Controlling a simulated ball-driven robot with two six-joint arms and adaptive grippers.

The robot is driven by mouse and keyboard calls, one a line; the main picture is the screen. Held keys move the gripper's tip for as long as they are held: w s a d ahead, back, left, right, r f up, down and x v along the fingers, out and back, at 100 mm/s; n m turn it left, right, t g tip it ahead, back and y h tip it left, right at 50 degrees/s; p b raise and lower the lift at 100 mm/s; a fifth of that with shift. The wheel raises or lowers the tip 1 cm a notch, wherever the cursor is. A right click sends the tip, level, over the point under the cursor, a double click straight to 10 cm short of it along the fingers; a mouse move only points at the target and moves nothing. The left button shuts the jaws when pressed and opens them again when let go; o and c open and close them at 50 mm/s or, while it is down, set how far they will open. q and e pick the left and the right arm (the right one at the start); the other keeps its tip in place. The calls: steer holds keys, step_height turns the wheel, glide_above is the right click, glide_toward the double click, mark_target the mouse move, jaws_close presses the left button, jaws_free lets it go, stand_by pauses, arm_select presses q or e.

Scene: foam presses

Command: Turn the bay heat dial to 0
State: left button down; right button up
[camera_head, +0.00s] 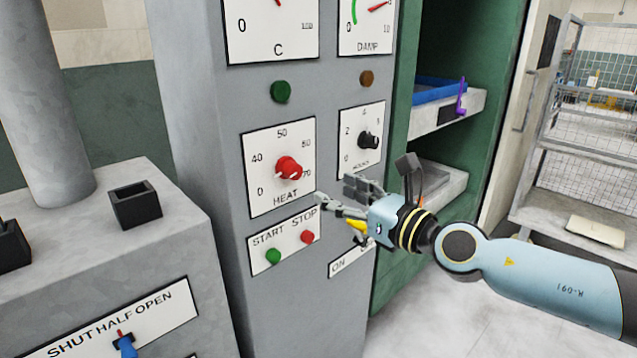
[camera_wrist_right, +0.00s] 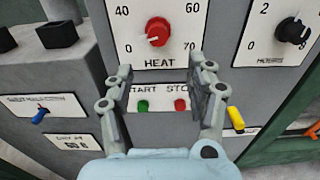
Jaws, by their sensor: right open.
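The red heat dial (camera_head: 288,168) sits on a white plate (camera_head: 262,190) marked HEAT, with 0 at lower left and 70 at lower right. In the right wrist view the red knob (camera_wrist_right: 158,31) shows just above and beyond the fingertips, with a pale mark toward its lower left. The exact setting is hard to read. My right gripper (camera_head: 336,192) is open and empty, to the right of and slightly below the dial, apart from it. In the wrist view its two fingers (camera_wrist_right: 160,75) frame the START STOP plate. My left gripper is out of view.
Below the dial are a green start button (camera_head: 273,256) and red stop button (camera_head: 307,237). A black hours knob (camera_head: 368,140) is at right. A yellow lever (camera_wrist_right: 236,118) is near the right finger. A blue lever (camera_head: 126,346) is lower left. Green shelving (camera_head: 388,262) stands right.

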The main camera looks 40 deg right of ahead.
mark_target(296, 172)
steer(key=w+m, duration=0.2)
steer(key=m, duration=0.7)
steer(key=w+r+m, duration=0.1)
steer(key=w+m, duration=0.1)
steer(key=m, duration=0.7)
steer(key=w+a+m, duration=0.1)
steer(key=w+m, duration=0.1)
steer(key=m, duration=0.7)
steer(key=shift+w+r+m+p, duration=0.1)
steer(key=shift+r+m+p, duration=0.1)
steer(key=shift+m+p, duration=0.15)
steer(key=w, duration=0.2)
steer(key=w+p, duration=0.1)
steer(key=w, duration=0.1)
steer(key=w+f, duration=0.1)
steer(key=w, duration=0.1)
steer(key=shift+w+a, duration=0.15)
steer(key=shift+a, duration=0.1)
steer(key=shift+c, duration=0.2)
